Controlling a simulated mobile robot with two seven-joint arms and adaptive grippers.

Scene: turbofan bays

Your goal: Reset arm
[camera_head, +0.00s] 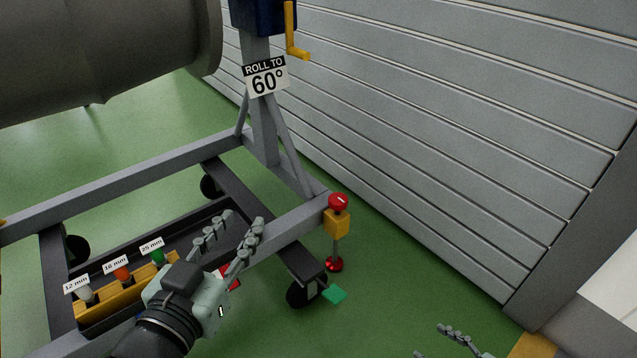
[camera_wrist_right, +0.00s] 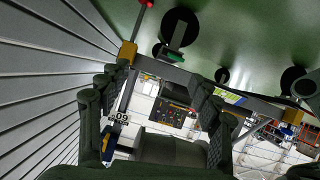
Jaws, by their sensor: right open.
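My left gripper (camera_head: 243,219) is over the lower bar of the engine stand, right of the yellow tool holder. Its two fingers are apart with nothing seen between them. My right gripper (camera_head: 460,342) shows only by its fingers at the bottom edge, right of centre, over green floor. In the right wrist view, where the scene is upside down, the right gripper (camera_wrist_right: 160,85) has its fingers spread wide and empty.
The grey stand (camera_head: 170,180) carries a "ROLL TO 60°" sign (camera_head: 266,77) and a yellow crank (camera_head: 293,35). A red-topped button on a yellow box (camera_head: 337,222) stands at its corner. The yellow holder (camera_head: 110,308) has labelled tools. A slatted wall (camera_head: 430,120) bounds the right.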

